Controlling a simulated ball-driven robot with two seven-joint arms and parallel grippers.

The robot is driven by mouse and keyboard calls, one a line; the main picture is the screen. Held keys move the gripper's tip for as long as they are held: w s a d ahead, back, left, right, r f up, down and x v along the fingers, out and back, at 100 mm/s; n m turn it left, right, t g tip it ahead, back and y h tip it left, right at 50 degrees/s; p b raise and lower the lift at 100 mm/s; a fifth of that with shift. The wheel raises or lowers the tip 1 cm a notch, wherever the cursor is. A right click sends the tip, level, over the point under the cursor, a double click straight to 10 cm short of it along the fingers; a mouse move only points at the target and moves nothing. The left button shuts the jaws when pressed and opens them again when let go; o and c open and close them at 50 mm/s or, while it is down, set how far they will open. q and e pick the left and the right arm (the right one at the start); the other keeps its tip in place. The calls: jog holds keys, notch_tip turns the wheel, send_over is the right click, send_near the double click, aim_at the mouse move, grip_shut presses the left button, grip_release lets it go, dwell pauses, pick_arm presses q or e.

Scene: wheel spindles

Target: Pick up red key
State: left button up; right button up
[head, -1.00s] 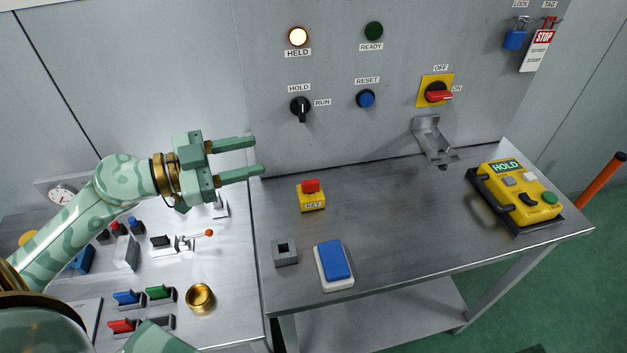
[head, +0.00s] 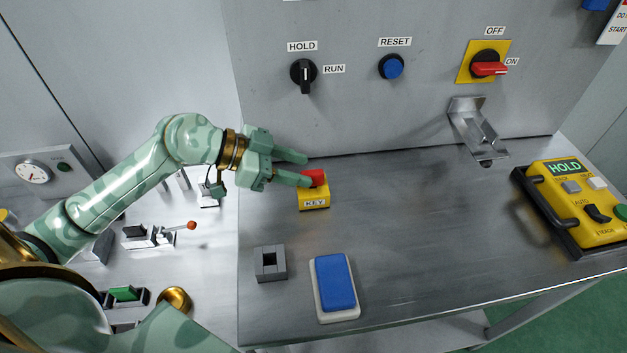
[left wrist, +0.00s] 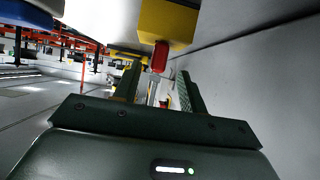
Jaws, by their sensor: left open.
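The red key (head: 315,178) stands in a yellow block labelled KEY (head: 314,202) on the steel table. In the left wrist view the red key (left wrist: 160,57) shows just beyond and between my fingertips, with the yellow block (left wrist: 167,22) at the top. My left gripper (head: 307,169) is open and empty. Its fingers point right, level with the key, and the near finger's tip overlaps the key's left edge in the head view. I cannot tell whether they touch. My right gripper is not in view.
A grey square socket (head: 270,264) and a blue pad on a white base (head: 335,284) lie nearer the front. A metal bracket (head: 479,131) juts from the wall, and a yellow HOLD pendant (head: 581,204) lies at right. The table's middle is clear.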

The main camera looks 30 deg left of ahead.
aim_at(321, 183)
pick_arm(q)
jog(key=shift+w+d+f, duration=0.1)
jog(key=shift+d+f, duration=0.05)
jog(key=shift+d, duration=0.1)
jog(key=b+x, duration=0.1)
jog(key=x, duration=0.3)
jog(key=shift+f+b, duration=0.2)
jog(key=shift+b, duration=0.2)
jog(key=shift+w+d+f, duration=0.15)
jog(key=shift+d+f, duration=0.05)
jog(key=shift+d, duration=0.2)
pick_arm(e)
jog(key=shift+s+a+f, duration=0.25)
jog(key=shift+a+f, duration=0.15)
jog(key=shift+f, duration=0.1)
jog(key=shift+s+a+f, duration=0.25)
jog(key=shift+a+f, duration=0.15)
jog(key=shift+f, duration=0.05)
pick_arm(q)
grip_shut()
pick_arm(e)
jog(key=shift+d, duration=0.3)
